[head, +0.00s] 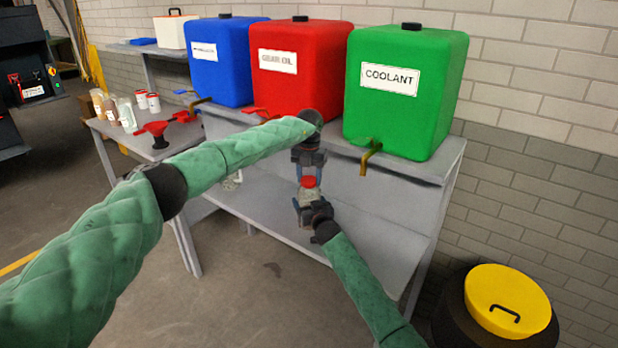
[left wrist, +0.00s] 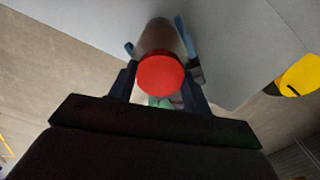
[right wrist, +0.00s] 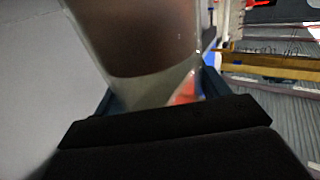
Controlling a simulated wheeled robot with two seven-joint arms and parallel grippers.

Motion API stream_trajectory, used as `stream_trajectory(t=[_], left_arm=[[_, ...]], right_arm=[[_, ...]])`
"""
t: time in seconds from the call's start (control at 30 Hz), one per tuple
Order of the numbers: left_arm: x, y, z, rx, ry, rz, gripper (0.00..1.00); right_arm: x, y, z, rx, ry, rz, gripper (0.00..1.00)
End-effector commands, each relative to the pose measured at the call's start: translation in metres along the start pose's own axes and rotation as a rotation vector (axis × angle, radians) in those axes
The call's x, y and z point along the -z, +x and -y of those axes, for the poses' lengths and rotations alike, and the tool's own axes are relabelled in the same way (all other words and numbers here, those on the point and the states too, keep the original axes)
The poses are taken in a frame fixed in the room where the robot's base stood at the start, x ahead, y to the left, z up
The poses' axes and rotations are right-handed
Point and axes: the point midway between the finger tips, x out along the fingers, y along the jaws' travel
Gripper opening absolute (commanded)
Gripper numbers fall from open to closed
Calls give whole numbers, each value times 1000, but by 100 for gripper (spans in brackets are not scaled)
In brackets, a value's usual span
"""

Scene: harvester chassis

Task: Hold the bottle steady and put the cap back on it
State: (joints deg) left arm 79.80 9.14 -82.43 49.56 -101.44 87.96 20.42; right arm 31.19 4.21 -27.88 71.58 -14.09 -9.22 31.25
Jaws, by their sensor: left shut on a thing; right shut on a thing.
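The red cap (head: 309,182) is between the fingers of my left gripper (head: 310,172), which comes down from above and is shut on it. The clear bottle (head: 309,194) is right below the cap, and my right gripper (head: 308,206) is shut around it from the front. In the left wrist view the cap (left wrist: 160,75) lines up with the bottle (left wrist: 161,37) and hides its mouth. I cannot tell whether the cap touches the rim or sits on it. In the right wrist view the bottle (right wrist: 140,45) shows dark brown through its clear wall.
Blue (head: 222,60), red (head: 300,65) and green (head: 405,90) tanks stand on the raised grey bench shelf (head: 440,165). A brass tap (head: 371,157) sticks out under the green one. A yellow-lidded drum (head: 507,300) stands at lower right.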

Motion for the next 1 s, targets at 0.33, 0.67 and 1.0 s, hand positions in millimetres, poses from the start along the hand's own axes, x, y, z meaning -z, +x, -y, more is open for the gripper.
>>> stream_trajectory(t=[0.33, 0.67, 1.0], left_arm=[[-1, 0, -2, -2, 487, 1, 22], [-1, 0, -2, -3, 936, 2, 22], [-1, 0, -2, -2, 965, 1, 74]], right_arm=[[0, 0, 0, 1, 0, 0, 11], [0, 0, 1, 1, 0, 0, 11], [-1, 0, 0, 1, 0, 0, 11]])
